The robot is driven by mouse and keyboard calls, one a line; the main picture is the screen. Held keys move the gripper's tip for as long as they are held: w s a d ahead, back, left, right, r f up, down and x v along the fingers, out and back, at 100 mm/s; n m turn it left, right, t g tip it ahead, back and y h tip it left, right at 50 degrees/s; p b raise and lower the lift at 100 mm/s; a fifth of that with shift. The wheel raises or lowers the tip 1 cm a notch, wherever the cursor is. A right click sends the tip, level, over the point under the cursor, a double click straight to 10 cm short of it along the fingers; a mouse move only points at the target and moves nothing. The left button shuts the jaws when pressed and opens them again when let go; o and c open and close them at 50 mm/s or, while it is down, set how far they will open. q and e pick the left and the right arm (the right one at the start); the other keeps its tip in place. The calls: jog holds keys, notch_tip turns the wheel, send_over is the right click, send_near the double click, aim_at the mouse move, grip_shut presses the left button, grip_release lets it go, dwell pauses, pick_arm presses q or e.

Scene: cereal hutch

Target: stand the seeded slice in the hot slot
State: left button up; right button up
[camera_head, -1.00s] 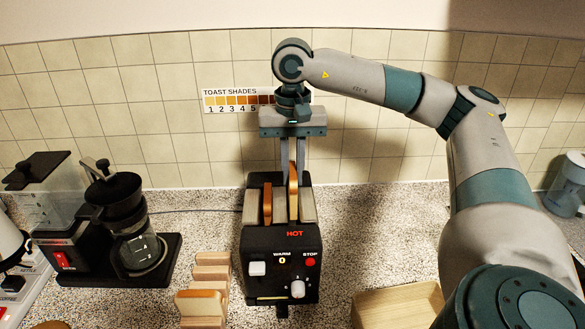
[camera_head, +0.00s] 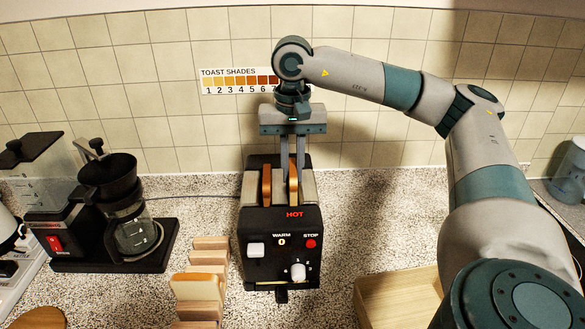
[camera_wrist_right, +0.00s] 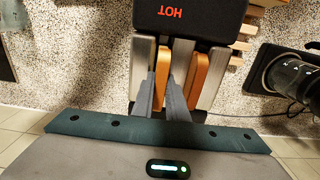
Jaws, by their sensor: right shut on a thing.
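My right gripper (camera_head: 292,172) is over the black toaster (camera_head: 281,247), fingers pointing down, shut on a browned slice (camera_head: 293,188). That slice stands upright in the right-hand slot, above the red HOT label (camera_head: 295,214), its upper part showing. Seeds cannot be made out on it. In the right wrist view the held slice (camera_wrist_right: 162,72) is between the two fingers (camera_wrist_right: 164,66). A second browned slice (camera_head: 266,186) stands in the left-hand slot; it also shows in the wrist view (camera_wrist_right: 199,80). My left gripper is not in view.
A wooden rack (camera_head: 208,256) at the toaster's left holds a pale slice (camera_head: 198,287). A coffee maker (camera_head: 125,225) stands further left. A wooden box (camera_head: 398,297) is at the front right. A toast shades chart (camera_head: 238,81) is on the tiled wall.

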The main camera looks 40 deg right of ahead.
dwell(0.4)
jog(key=o, duration=0.8)
jog(key=shift+o, duration=0.2)
jog(key=shift+r, duration=0.45)
notch_tip(320, 180, up, 5)
jog(key=shift+r+b, duration=0.1)
jog(key=shift+b, duration=0.75)
notch_tip(320, 180, up, 11)
jog(key=p, duration=0.3)
jog(key=shift+r, duration=0.1)
